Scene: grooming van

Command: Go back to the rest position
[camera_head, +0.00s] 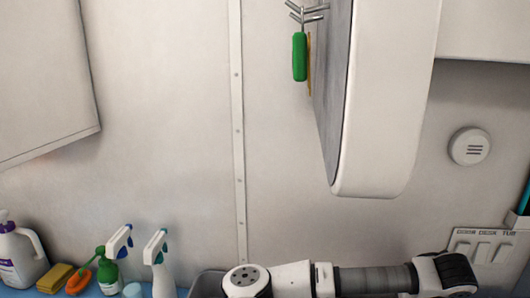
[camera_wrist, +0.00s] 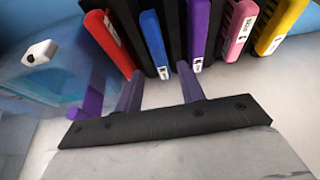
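My gripper (camera_wrist: 159,70) shows in the wrist view as two grey-violet fingers reaching up from a dark bar. The fingers stand apart and nothing is held between them. Beyond the fingertips is a row of coloured pieces, including a red one (camera_wrist: 108,42), a blue one (camera_wrist: 154,40) and a purple one (camera_wrist: 198,30). Whether the fingertips touch them I cannot tell. In the head view my arm (camera_head: 375,279) lies along the bottom edge, and I cannot make out the gripper there.
A large white rounded panel (camera_head: 385,110) hangs at upper right, with a green item (camera_head: 299,57) on hooks beside it. Spray bottles (camera_head: 157,265), a white jug (camera_head: 18,255) and a yellow sponge (camera_head: 55,278) stand lower left. Pink (camera_wrist: 238,30) and yellow (camera_wrist: 278,25) pieces continue the row.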

